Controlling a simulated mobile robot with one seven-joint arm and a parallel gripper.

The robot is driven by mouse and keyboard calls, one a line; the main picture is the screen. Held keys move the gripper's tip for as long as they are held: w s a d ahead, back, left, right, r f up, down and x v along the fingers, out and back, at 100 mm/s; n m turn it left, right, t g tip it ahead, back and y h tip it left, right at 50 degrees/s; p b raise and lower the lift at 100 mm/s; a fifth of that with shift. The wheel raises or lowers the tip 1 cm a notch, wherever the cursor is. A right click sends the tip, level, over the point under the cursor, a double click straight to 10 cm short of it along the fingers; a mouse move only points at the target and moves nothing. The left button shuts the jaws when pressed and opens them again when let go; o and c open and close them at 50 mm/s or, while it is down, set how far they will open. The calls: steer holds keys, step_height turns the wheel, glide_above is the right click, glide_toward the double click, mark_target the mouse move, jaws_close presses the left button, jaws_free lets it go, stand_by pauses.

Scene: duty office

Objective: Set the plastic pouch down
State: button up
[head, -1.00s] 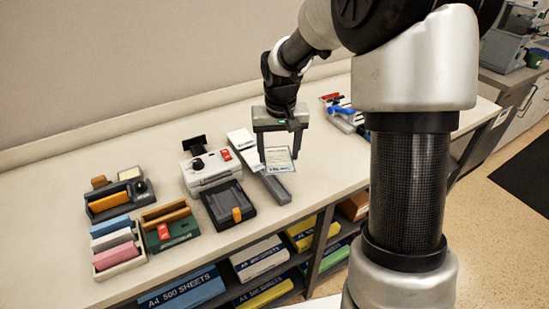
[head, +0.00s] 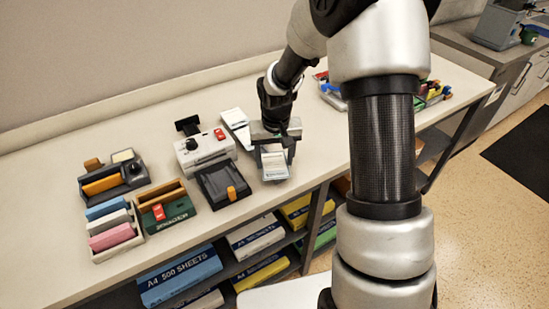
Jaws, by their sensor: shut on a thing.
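The plastic pouch (head: 274,163) is a small, pale, flat packet with printing on it. My gripper (head: 276,150) is shut on it, above the front part of the table (head: 300,110). The pouch faces the camera in front of the fingers and hides part of them. I cannot tell whether its lower edge touches anything. A grey and white long device (head: 237,122) lies behind and to the left of my gripper, partly hidden by it.
Left of my gripper stand a white machine (head: 205,150) and a black device with an orange lever (head: 222,185). Farther left are a green box (head: 168,210), a tray of coloured blocks (head: 108,228) and a dark organizer (head: 112,178). Paper packs lie on the shelf below.

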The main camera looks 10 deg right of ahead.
steer(key=shift+f, duration=0.1)
steer(key=shift+f, duration=0.2)
steer(key=o, duration=1.1)
steer(key=shift+r, duration=0.1)
steer(key=shift+r, duration=0.1)
